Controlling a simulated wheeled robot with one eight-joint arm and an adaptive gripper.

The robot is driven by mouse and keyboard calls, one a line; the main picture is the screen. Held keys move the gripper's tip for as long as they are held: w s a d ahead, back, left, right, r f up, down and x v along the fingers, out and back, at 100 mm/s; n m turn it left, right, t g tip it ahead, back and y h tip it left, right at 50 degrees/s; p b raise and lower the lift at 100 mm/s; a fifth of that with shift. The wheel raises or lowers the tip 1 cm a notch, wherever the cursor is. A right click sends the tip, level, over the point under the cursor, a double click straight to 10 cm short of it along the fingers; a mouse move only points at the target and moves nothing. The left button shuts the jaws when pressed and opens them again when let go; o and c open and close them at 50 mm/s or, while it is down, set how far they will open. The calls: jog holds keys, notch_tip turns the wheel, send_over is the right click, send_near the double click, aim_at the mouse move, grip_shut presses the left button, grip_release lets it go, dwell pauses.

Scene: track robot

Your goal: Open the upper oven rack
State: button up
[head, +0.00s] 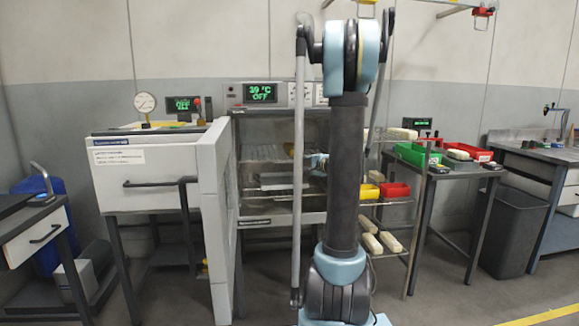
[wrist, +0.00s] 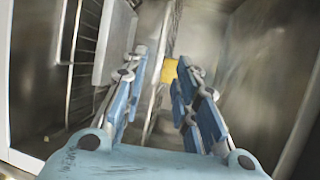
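The oven (head: 262,93) stands open behind my arm in the head view, its display reading 39 °C and OFF. Its pale door (head: 217,200) is swung out to the left. Inside, an upper wire rack (head: 262,153) shows above a lower metal tray or shelf (head: 285,181). My arm hides the right part of the opening. My gripper (wrist: 163,68) is open in the wrist view, blue fingers apart among metal surfaces. Wire bars, perhaps the rack (wrist: 86,45), run left of the fingers. A yellow piece (wrist: 169,71) shows beyond the fingertips. Contact with the rack cannot be told.
A pale drawer cabinet (head: 150,170) with a dark handle stands left of the door. A wire shelf with yellow and red bins (head: 395,190) stands right of my arm. A table with green and red bins (head: 415,153) and a grey waste bin (head: 512,230) lie farther right.

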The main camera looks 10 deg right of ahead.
aim_at(290, 162)
jog(key=x, duration=1.2)
jog(key=shift+w+a+f, duration=0.1)
jog(key=shift+w, duration=0.05)
grip_shut()
